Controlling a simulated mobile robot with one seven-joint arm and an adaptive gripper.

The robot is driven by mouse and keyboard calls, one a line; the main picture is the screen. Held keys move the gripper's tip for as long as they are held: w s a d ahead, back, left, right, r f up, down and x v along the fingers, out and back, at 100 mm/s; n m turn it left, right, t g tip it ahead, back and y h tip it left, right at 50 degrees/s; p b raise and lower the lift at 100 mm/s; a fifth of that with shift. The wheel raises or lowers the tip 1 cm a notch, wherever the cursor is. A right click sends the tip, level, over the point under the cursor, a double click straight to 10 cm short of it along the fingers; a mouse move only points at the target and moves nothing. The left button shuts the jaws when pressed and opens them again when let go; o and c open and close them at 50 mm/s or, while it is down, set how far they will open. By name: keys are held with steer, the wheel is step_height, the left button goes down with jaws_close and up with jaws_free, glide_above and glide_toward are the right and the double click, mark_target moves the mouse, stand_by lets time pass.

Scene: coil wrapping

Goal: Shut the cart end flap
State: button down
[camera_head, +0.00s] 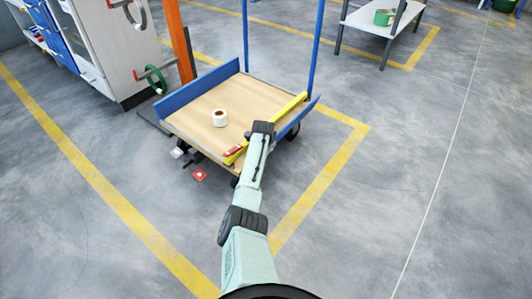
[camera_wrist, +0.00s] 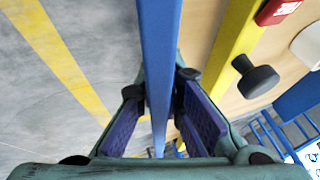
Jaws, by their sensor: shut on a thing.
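The cart (camera_head: 190,128) has a wooden deck with a blue panel along its left side. A blue end flap (camera_head: 311,103) runs along the right edge, largely hidden behind my arm and gripper. My gripper (camera_head: 263,128) is at this right edge, over the middle of the flap. In the wrist view the blue flap (camera_wrist: 160,40) passes between the two fingers of my gripper (camera_wrist: 160,88), which is shut on it. I cannot tell exactly how far the flap tilts.
A yellow bar (camera_head: 291,105) with a red part lies along the deck beside the flap; a dark knob (camera_wrist: 257,82) shows near it. A white roll (camera_head: 219,118) stands on the deck. An orange post (camera_head: 181,40) and a cabinet (camera_head: 118,50) stand left.

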steer(key=w+a+g+h+b, duration=0.1)
steer(key=h+b, duration=0.1)
steer(key=b, duration=0.4)
steer(key=shift+w+a+n+g, duration=0.1)
steer(key=shift+a+n+g, duration=0.1)
steer(key=shift+n+g, duration=0.15)
steer(key=shift+w+a+r+g+h+b, duration=0.1)
steer(key=shift+g+h+b, duration=0.15)
steer(key=shift+h+b, duration=0.3)
steer(key=shift+r, duration=0.1)
steer(key=c, duration=1.7)
jaws_free()
steer(key=shift+a, duration=0.1)
steer(key=v, duration=1.2)
